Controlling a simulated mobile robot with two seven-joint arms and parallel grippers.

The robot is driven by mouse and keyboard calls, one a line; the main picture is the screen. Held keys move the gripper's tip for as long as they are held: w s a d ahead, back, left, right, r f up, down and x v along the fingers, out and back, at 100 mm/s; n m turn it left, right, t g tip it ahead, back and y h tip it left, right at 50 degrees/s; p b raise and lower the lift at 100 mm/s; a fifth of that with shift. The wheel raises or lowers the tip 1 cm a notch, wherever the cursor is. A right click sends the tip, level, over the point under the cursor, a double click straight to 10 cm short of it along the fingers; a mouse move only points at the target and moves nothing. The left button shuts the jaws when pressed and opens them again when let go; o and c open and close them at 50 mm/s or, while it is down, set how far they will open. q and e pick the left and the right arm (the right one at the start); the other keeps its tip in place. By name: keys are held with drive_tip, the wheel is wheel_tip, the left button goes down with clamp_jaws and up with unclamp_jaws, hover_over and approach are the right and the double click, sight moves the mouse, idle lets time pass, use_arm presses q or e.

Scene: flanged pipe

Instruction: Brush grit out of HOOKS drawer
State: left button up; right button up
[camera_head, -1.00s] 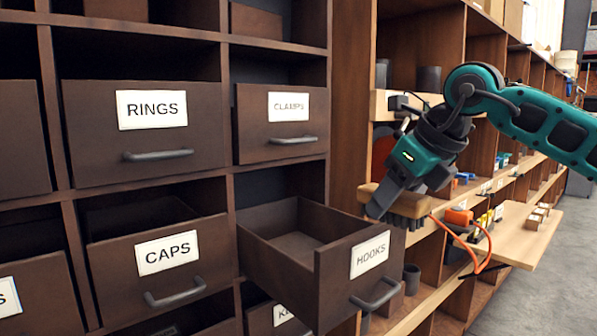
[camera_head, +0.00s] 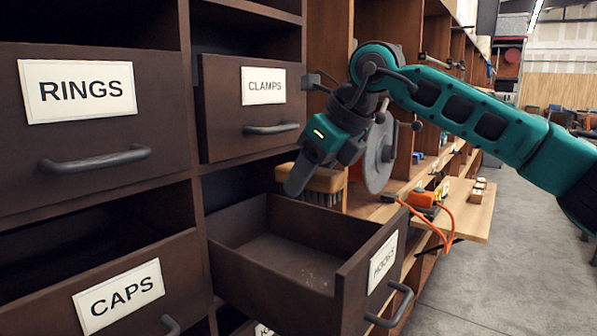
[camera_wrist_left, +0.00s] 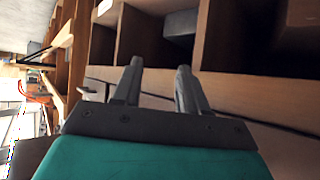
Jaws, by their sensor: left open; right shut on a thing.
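The HOOKS drawer (camera_head: 375,268) is pulled out, and light grit shows on its floor near the front in the head view. My right gripper (camera_head: 298,185) is shut on a brush with a wooden block (camera_head: 325,180) and dark bristles. The brush is above the drawer's far right side, bristles down; whether it touches the drawer wall I cannot tell. My left gripper is out of the head view. In the left wrist view its two fingers (camera_wrist_left: 157,88) are apart with nothing between them, in front of wooden shelving.
The CAPS drawer (camera_head: 125,290) is partly open at the lower left. The RINGS drawer (camera_head: 90,165) and CLAMPS drawer (camera_head: 225,115) are above. A grey disc (camera_head: 378,158) stands behind my right gripper. A wooden board (camera_head: 470,215) with an orange tool (camera_head: 421,198) juts out at right.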

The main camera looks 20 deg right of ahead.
drive_tip(key=shift+s+d+f, duration=0.1)
drive_tip(key=shift+f, duration=0.65)
wheel_tip(320, 180, down, 12)
drive_tip(key=b, duration=0.5)
drive_tip(key=shift+f, duration=0.2)
drive_tip(key=shift+f+b, duration=0.7)
drive_tip(key=shift+f, duration=0.1)
drive_tip(key=shift+f+b, duration=0.6)
